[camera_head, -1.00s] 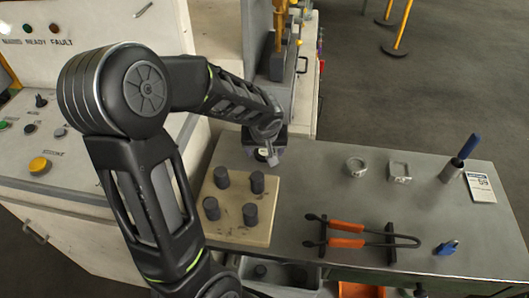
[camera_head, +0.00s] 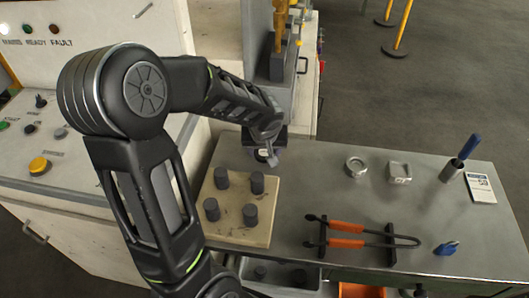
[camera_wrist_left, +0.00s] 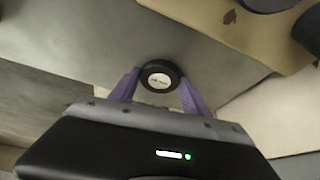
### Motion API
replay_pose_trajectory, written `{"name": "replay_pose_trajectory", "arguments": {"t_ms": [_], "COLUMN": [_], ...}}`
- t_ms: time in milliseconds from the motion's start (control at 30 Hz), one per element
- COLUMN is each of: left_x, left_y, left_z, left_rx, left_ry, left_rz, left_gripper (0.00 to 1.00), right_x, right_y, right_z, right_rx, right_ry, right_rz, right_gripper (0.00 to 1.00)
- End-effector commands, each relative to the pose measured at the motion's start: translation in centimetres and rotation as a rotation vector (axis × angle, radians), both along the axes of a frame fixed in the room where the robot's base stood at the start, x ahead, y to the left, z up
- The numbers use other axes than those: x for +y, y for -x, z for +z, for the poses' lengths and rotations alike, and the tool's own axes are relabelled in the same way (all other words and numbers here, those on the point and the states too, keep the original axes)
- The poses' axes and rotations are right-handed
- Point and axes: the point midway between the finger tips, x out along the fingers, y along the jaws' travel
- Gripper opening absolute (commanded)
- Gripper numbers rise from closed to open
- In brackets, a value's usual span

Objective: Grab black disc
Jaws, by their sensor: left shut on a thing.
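The black disc (camera_wrist_left: 159,78) has a round body and a pale label in its middle. In the left wrist view it sits between the two purple fingers of my left gripper (camera_wrist_left: 160,86), which is shut on it. In the head view my left gripper (camera_head: 268,157) is over the back left of the grey table, just behind the wooden board; the disc is small and partly hidden there. My right gripper is not in view.
A wooden board (camera_head: 232,230) with several dark cylinders stands in front of my left gripper. Orange-handled tongs (camera_head: 347,228) rest on a black stand. A round ring (camera_head: 356,166), a square block (camera_head: 399,172) and a blue-handled tool (camera_head: 467,148) stand right. The middle of the table is clear.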

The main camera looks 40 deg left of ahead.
Motion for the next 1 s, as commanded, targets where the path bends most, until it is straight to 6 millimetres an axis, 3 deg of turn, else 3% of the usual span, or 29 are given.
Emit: {"name": "replay_pose_trajectory", "arguments": {"t_ms": [267,733,1000], "left_x": [0.0,0.0,0.0], "left_y": [-0.1,-0.1,0.0], "left_z": [1.3,9.2,10.1], "left_rx": [-0.005,-0.005,-0.001], "left_ry": [-0.001,-0.002,0.000], "left_rz": [0.000,0.000,0.000], "left_gripper": [0.00,0.00,0.00], "right_x": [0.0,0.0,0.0], "right_y": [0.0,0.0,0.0], "right_z": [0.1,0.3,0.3], "right_rx": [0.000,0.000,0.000], "right_ry": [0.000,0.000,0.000], "right_rz": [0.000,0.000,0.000], "right_gripper": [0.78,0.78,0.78]}}
